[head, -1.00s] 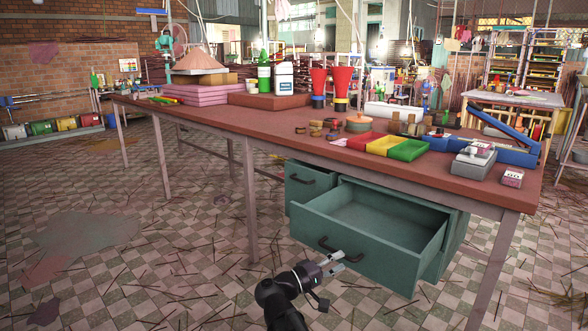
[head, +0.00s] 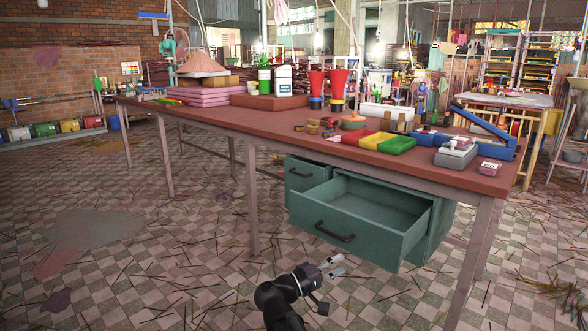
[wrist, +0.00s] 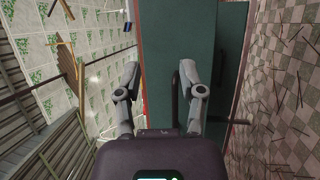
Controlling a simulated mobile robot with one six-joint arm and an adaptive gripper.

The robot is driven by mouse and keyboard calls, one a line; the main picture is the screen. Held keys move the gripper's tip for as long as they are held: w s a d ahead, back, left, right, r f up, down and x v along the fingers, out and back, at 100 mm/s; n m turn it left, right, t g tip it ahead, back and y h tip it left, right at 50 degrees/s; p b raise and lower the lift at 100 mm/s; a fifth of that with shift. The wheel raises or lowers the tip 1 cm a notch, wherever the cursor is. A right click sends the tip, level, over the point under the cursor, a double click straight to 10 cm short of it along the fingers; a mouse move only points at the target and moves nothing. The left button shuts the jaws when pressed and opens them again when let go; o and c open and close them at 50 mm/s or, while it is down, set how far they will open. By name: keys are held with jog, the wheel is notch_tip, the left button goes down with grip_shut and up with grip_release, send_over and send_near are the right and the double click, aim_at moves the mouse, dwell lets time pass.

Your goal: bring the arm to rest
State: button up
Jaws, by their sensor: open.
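My gripper (head: 333,266) is open and empty in the head view, low in front of the drawer unit and a little below the open drawer. In the wrist view my gripper (wrist: 158,75) shows two spread fingers with nothing between them. The open teal drawer (head: 345,228) is pulled out under the table and looks empty. Its front and black handle (head: 335,232) are apart from the fingers in the head view. In the wrist view the teal front (wrist: 210,40) lies beyond the fingers, and the handle (wrist: 174,105) shows between them.
The long red-topped table (head: 230,118) stands ahead, carrying bottles, red funnels, coloured trays and a scale (head: 456,155). A second teal drawer (head: 305,180) is shut. Table legs (head: 251,200) stand near the drawers. The tiled floor (head: 190,255) at left is open, with scattered sticks.

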jog(key=s+d+f+m+g+y+p, duration=0.2)
jog(key=s+d+f+g+y+p, duration=0.25)
jog(key=d+f+y, duration=0.35)
jog(key=s+a+f+m+g+y+p, duration=0.2)
jog(key=s+f+g+y+p, duration=0.3)
jog(key=y, duration=0.5)
notch_tip(320, 180, up, 37)
jog(key=t+p, duration=0.1)
jog(key=p, duration=3.5)
jog(key=shift+s+d+r+p, duration=0.15)
jog(key=shift+s+d+p, duration=0.15)
jog(key=shift+s, duration=0.15)
